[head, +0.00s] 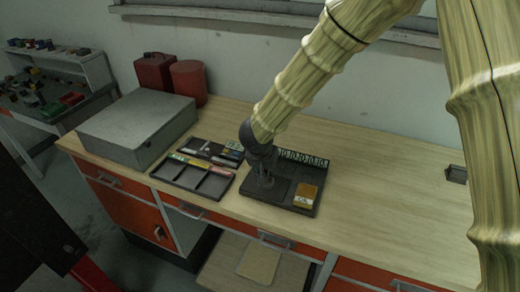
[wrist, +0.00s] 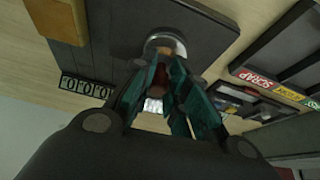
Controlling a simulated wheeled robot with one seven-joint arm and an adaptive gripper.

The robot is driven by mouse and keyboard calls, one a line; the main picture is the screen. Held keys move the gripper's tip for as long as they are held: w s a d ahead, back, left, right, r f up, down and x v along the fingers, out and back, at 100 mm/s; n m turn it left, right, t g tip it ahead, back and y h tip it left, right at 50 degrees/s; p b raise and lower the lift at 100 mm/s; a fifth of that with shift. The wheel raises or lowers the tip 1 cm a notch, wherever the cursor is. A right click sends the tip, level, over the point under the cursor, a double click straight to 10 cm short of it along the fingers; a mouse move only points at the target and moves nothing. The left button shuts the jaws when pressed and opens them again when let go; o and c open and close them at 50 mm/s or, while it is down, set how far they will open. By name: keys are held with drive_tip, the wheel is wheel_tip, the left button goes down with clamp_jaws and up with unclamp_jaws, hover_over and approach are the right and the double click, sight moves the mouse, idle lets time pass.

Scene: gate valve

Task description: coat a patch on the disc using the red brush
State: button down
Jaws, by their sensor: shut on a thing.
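My gripper (head: 265,178) reaches down over the dark board (head: 277,207) on the bench. In the wrist view its teal fingers (wrist: 163,82) are shut on the red brush (wrist: 158,82), of which only a dark red part shows between them. A tan tip lies just past the fingertips, in front of a round, shiny grey disc (wrist: 152,43) on the board. I cannot tell whether the tip touches the disc. In the head view the arm and gripper hide the brush and disc.
A black compartment tray (head: 197,181) with coloured labels stands close on the left. A grey case (head: 138,128) and red canisters (head: 188,82) are farther left. The bench (head: 390,200) is mostly clear on the right.

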drive_tip(key=shift+s+d+f+p, duration=0.15)
drive_tip(key=shift+d+p, duration=0.15)
drive_tip(key=shift+d, duration=0.45)
drive_tip(key=shift+s+d+p, duration=0.15)
drive_tip(key=shift+d+p, duration=0.1)
drive_tip(key=shift+d, duration=0.45)
drive_tip(key=shift+s+d+p, duration=0.2)
drive_tip(key=shift+s+p, duration=0.05)
drive_tip(key=shift+p, duration=0.55)
drive_tip(key=shift+w+p, duration=0.1)
drive_tip(key=shift+p, duration=0.2)
drive_tip(key=shift+w+a+f+b, duration=0.1)
drive_tip(key=shift+w+a+b, duration=0.1)
drive_tip(key=shift+a+b, duration=0.25)
drive_tip(key=shift+w+a+f+b, duration=0.1)
drive_tip(key=shift+w+a+b, duration=0.05)
drive_tip(key=shift+a+b, duration=0.2)
drive_tip(key=shift+w+a+r+b, duration=0.1)
drive_tip(key=shift+w+a+b, duration=0.25)
drive_tip(key=shift+a, duration=0.55)
drive_tip(key=shift+w+a+b, duration=0.2)
drive_tip(key=shift+a+b, duration=0.1)
drive_tip(key=shift+a, duration=0.55)
drive_tip(key=r, duration=0.4)
drive_tip(key=shift+a+r+p, duration=0.1)
drive_tip(key=shift+a+p, duration=0.2)
drive_tip(key=shift+p, duration=0.05)
wheel_tip(320, 180, up, 4)
drive_tip(key=shift+p, duration=0.6)
